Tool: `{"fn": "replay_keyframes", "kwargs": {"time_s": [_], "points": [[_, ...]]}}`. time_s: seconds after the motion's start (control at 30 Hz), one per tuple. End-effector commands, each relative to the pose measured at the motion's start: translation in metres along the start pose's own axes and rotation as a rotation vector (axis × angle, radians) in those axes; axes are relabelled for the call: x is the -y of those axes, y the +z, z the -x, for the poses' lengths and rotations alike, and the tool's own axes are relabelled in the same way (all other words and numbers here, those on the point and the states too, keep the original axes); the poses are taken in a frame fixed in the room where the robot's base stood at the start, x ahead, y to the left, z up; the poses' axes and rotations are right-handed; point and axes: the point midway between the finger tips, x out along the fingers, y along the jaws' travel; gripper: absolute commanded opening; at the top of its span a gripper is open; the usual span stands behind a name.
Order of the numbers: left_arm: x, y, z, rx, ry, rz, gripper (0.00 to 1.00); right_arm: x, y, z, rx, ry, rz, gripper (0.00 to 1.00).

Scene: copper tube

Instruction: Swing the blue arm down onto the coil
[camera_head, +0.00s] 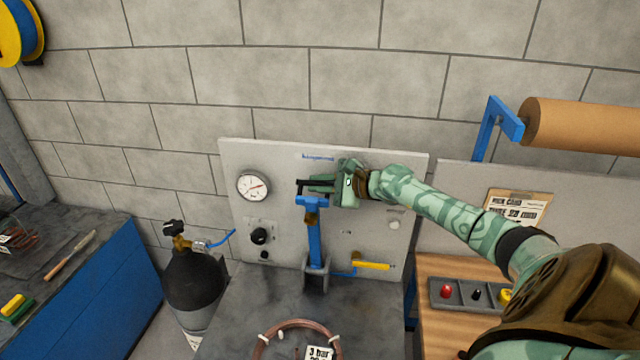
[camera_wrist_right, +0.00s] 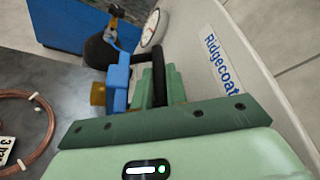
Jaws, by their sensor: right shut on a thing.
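The blue arm (camera_head: 315,245) stands upright on its bracket at the back of the dark bench. A brass-coloured piece sits near its top, and it also shows in the wrist view (camera_wrist_right: 97,93). My right gripper (camera_head: 320,185) is at the arm's top, shut on its black handle (camera_wrist_right: 158,70). The blue head of the arm (camera_wrist_right: 118,78) is beside the fingers in the wrist view. The copper coil (camera_head: 262,342) lies on the bench in front, cut by the picture's bottom edge. It has white ties and a paper tag (camera_head: 319,353). My left gripper is not in view.
A grey panel with a gauge (camera_head: 253,186), a black knob (camera_head: 259,236) and a yellow lever (camera_head: 372,265) stands behind the arm. A dark gas cylinder (camera_head: 192,280) is left of the bench. A button box (camera_head: 461,294) is at right. Bench between arm and coil is clear.

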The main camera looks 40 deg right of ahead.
Motion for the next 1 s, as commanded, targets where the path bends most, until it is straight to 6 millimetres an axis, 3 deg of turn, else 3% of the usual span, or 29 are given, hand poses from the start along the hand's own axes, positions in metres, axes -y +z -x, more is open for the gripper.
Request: {"fn": "replay_keyframes", "kwargs": {"time_s": [0.27, 0.53, 0.77, 1.0], "points": [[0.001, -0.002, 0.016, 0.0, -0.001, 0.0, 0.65, -0.027, 0.02, 0.007, 0.001, -0.023, 0.083, 0.0], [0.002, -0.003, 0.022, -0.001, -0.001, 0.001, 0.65, -0.087, 0.053, 0.022, 0.002, -0.108, 0.28, 0.0], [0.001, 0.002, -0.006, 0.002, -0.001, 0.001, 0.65, -0.154, 0.072, 0.031, 0.001, -0.195, 0.483, 0.0], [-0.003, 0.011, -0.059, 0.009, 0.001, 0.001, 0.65, -0.227, 0.079, 0.034, -0.001, -0.284, 0.696, 0.0]]}}
